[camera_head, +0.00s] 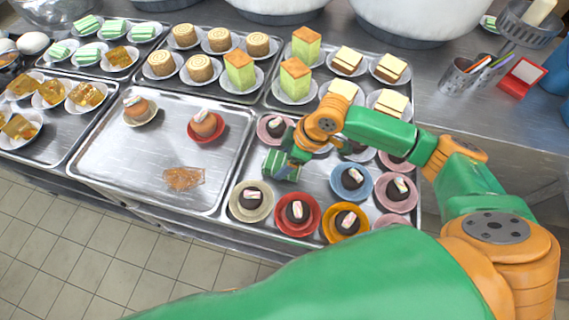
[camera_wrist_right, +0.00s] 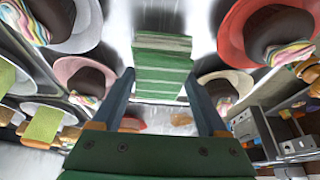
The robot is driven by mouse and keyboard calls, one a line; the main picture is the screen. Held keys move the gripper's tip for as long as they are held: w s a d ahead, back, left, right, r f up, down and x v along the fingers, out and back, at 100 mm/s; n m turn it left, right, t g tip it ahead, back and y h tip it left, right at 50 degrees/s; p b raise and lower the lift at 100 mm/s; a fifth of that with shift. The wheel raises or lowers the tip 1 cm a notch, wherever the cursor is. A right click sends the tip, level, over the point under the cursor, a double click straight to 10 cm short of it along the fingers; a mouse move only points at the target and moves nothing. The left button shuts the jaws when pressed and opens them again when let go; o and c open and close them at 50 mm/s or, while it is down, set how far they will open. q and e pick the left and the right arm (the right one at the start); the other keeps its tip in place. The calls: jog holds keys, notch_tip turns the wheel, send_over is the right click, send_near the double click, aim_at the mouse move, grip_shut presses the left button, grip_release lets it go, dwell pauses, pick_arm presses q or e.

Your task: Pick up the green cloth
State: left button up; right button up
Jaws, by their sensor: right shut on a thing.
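The green cloth (camera_head: 281,166) is a folded bundle with pale stripes at the left side of the front right tray, among the dark cakes. My right gripper (camera_head: 291,157) reaches down onto it from the right. In the right wrist view, the cloth (camera_wrist_right: 163,62) lies between the two blue fingers of my right gripper (camera_wrist_right: 160,80). The gripper is shut on it. I cannot tell whether the cloth touches the tray. My left gripper is not in view.
Dark cakes on coloured saucers, such as a red saucer (camera_head: 295,229) and a blue one (camera_head: 367,184), stand close around the cloth. Tall green cakes (camera_head: 295,78) stand behind.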

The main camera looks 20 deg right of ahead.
jog(key=s+a+r, duration=0.8)
jog(key=a+r, duration=0.3)
jog(key=shift+s+a+r, duration=0.15)
jog(key=shift+r, duration=0.15)
